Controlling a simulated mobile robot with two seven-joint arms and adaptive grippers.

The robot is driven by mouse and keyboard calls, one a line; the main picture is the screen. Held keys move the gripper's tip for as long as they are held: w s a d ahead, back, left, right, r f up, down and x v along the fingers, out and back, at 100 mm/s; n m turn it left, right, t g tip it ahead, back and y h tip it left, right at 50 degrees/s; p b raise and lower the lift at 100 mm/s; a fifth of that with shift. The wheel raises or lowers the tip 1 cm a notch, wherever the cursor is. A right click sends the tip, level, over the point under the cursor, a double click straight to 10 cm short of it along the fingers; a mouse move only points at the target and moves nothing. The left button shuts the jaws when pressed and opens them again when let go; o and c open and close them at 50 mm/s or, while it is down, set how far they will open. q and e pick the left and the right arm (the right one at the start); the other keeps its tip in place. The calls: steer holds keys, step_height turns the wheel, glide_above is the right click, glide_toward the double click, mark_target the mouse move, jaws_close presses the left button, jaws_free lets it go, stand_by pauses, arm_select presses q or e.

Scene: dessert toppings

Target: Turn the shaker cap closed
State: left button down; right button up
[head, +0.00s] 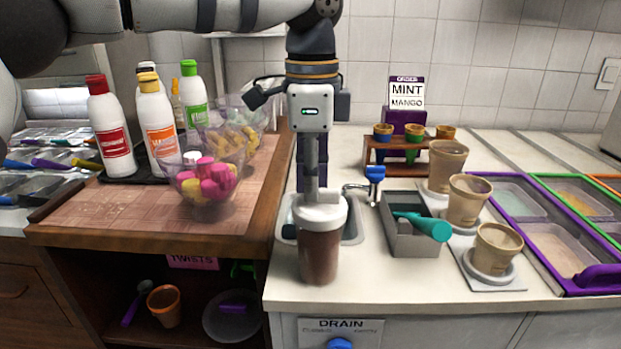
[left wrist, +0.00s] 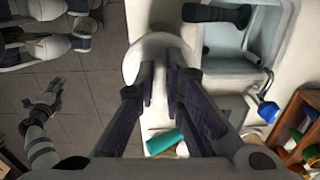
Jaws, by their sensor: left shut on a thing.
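The shaker (head: 319,256) stands upright at the front edge of the counter, with dark brown contents. Its white cap (head: 322,212) sits on top, and it also shows as a pale round shape in the left wrist view (left wrist: 150,48). My left gripper (head: 312,190) points straight down over the cap. Its fingers (left wrist: 170,75) are close together, shut on the cap's top part, which they largely hide. I cannot tell how far the cap is turned. My right gripper (left wrist: 45,95) shows small over the floor in the left wrist view, away from the shaker; its jaw state is unclear.
A sink (head: 352,222) lies just behind the shaker, with a blue-topped tap (head: 375,173). A grey bin (head: 411,240) with a teal scoop (head: 428,227) and several brown cups (head: 497,248) stand to the right. A wooden board (head: 125,208) with bottles and glass bowls is left.

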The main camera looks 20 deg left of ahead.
arm_select(q)
steer(key=shift+r+m, duration=0.15)
steer(key=shift+m, duration=0.15)
steer(key=shift+w+m, duration=0.1)
steer(key=shift+m, duration=0.2)
steer(key=c, duration=1.7)
jaws_free()
step_height(320, 180, up, 12)
steer(key=shift+f, duration=0.1)
